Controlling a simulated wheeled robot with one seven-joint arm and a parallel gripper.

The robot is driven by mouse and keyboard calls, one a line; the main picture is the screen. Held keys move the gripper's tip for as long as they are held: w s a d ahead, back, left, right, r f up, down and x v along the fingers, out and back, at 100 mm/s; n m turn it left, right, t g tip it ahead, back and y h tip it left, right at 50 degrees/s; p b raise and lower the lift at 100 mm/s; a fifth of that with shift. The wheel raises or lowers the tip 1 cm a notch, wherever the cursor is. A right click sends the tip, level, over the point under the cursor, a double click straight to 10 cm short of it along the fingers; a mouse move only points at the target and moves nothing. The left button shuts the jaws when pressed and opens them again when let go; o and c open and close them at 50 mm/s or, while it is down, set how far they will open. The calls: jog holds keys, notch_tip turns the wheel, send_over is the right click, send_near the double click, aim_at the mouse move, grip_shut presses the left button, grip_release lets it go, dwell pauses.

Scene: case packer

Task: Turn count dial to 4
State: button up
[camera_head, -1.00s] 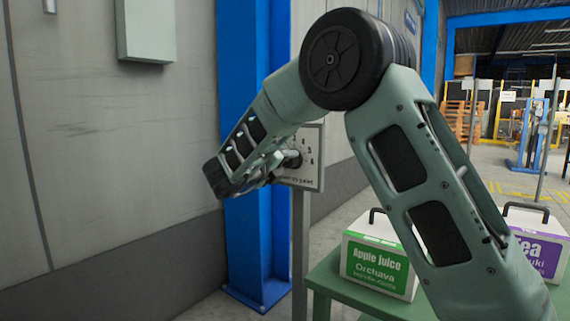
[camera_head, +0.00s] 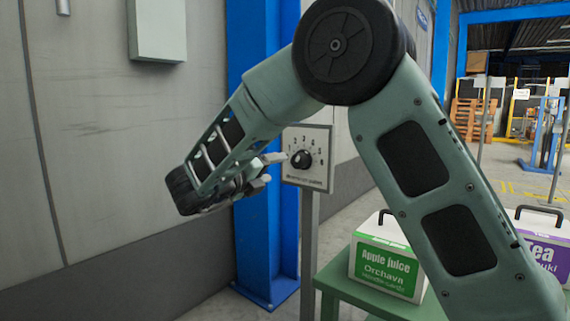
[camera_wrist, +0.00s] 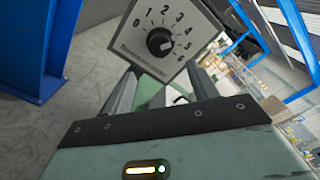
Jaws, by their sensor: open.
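The count dial (camera_head: 302,159) is a black round knob on a pale square panel (camera_head: 319,176) with numbers around it, mounted on a grey post. The wrist view shows the knob (camera_wrist: 160,43) and the numbers 0 to 6 on its panel (camera_wrist: 137,52). A small white mark on the knob seems to lie toward its lower right in that view, near the 5 and 6 side; the exact number is unclear. My gripper (camera_head: 269,170) is open and empty, just left of the panel and apart from the knob. Its spread fingers (camera_wrist: 162,76) show below the panel in the wrist view.
A blue column (camera_head: 268,240) stands behind the post, against a grey wall (camera_head: 95,200). A green table (camera_head: 345,283) at right bears an apple juice box (camera_head: 385,262) and a purple-labelled box (camera_head: 546,250). A pale wall box (camera_head: 158,30) hangs at upper left.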

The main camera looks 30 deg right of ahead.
jog(key=v, duration=0.7)
jog(key=shift+a, duration=0.1)
